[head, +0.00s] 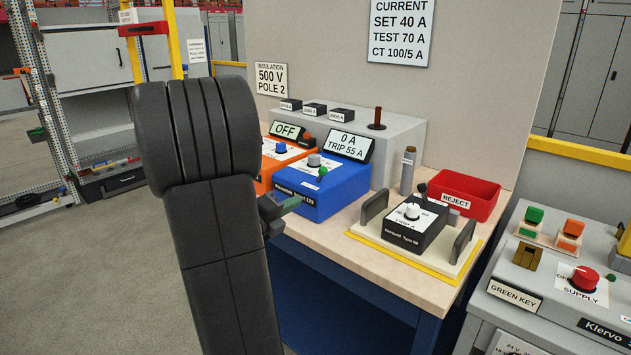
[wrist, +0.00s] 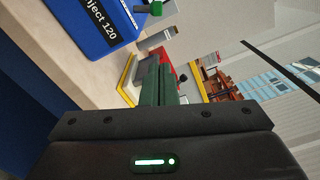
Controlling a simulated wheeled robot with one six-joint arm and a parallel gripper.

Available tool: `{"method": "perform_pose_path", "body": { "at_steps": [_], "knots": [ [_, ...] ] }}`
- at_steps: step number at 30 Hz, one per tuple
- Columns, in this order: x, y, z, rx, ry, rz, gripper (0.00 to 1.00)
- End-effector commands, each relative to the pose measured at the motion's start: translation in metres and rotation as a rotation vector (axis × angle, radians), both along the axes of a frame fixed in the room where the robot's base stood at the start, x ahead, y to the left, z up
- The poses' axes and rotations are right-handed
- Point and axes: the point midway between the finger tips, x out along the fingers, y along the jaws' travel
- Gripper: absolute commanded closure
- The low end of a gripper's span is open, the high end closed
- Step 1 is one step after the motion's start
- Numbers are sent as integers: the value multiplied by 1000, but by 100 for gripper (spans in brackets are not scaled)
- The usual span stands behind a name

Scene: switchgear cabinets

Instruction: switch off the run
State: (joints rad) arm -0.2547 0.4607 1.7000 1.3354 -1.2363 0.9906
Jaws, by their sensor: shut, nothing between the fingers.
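The blue test set (head: 318,195) stands on the bench, with a grey dial (head: 314,160) and a green-tipped switch (head: 322,172) on its top. Its display (head: 348,145) reads "0 A TRIP 55 A". In the wrist view, part of the blue test set (wrist: 85,25) and its green switch tip (wrist: 152,8) show at the upper left. My gripper (head: 290,204) is in front of the blue test set's near side, partly hidden by my arm in the head view. Its green fingers (wrist: 156,85) are shut and empty, apart from the switch.
An orange tester (head: 268,165) with display "OFF" stands left of the blue set, partly behind my arm. A black relay (head: 413,225) sits in a yellow-edged holder (head: 390,246) to the right. A red reject bin (head: 466,190) is behind it. A supply panel (head: 550,275) stands far right.

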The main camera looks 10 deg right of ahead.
Motion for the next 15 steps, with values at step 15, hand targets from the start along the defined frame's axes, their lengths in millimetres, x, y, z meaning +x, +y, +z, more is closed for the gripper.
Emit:
{"method": "perform_pose_path", "body": {
  "at_steps": [15],
  "knots": [
    [30,-40,1,-1,3,-3,100]
  ]
}}
